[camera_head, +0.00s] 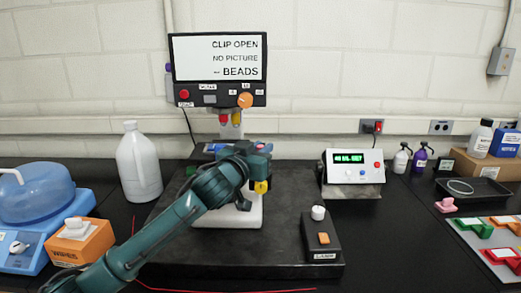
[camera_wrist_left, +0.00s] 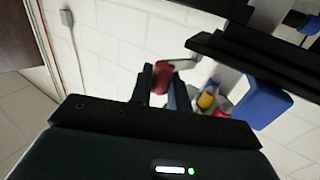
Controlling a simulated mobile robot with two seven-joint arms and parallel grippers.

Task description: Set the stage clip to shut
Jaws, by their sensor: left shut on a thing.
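My left gripper (camera_head: 258,155) reaches in from the left to the microscope (camera_head: 229,217) in the middle of the bench, and its wrist hides much of the stage. In the left wrist view, my left gripper (camera_wrist_left: 163,85) is shut on a red grip (camera_wrist_left: 162,75) with a bent grey metal arm, which looks like the stage clip's lever. The clip's far end and the stage under it are hidden. The screen (camera_head: 218,57) above reads "CLIP OPEN", "NO PICTURE" and "BEADS". My right gripper is not in view.
A white jug (camera_head: 139,165) and an orange wipes box (camera_head: 82,243) stand left of the dark base plate. A small control box (camera_head: 321,240) sits front right, a display unit (camera_head: 354,170) behind it. A black tray (camera_head: 472,189) and coloured holders (camera_head: 474,228) lie far right.

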